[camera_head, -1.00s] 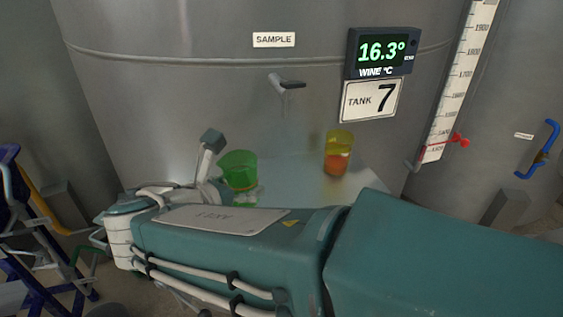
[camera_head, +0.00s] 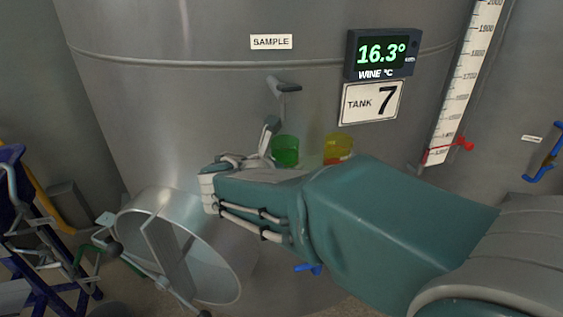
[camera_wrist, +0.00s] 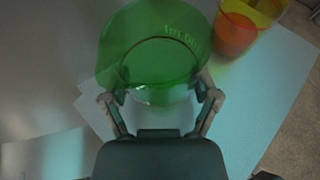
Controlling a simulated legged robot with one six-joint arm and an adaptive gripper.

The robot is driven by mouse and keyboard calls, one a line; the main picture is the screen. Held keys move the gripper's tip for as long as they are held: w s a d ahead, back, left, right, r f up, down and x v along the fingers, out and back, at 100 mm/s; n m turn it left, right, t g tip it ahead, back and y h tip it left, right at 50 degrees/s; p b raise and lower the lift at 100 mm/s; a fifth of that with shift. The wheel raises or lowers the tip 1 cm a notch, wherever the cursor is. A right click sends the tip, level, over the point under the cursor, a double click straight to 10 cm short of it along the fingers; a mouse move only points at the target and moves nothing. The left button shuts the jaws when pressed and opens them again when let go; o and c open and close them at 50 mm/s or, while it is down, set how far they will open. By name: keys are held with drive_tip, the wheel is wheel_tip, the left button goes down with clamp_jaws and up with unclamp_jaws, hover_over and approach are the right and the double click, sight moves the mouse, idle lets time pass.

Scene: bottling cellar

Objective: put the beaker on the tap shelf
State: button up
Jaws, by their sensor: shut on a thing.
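The green see-through beaker (camera_head: 286,150) is under the sample tap (camera_head: 283,86) in the head view. It fills the upper middle of the wrist view (camera_wrist: 150,40). My gripper (camera_wrist: 162,88) is shut on it, one finger on each side. In the head view my arm hides most of the gripper and the beaker's lower part. The pale tap shelf (camera_wrist: 262,95) lies below the beaker. I cannot tell whether the beaker touches it. A second beaker, yellow with orange-red contents (camera_head: 338,148), stands on the shelf just right of the green one.
The steel tank wall is close behind the shelf. A round open hatch (camera_head: 157,201) juts out at lower left, with a blue stepladder (camera_head: 28,200) farther left. A level gauge (camera_head: 462,90) with a red pointer stands at right.

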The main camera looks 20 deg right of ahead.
drive_tip(key=shift+a, duration=0.15)
drive_tip(key=o, duration=0.9)
drive_tip(key=shift+a+f, duration=0.15)
drive_tip(key=shift+o, duration=0.8)
drive_tip(key=shift+a, duration=0.15)
drive_tip(key=shift+d, duration=0.25)
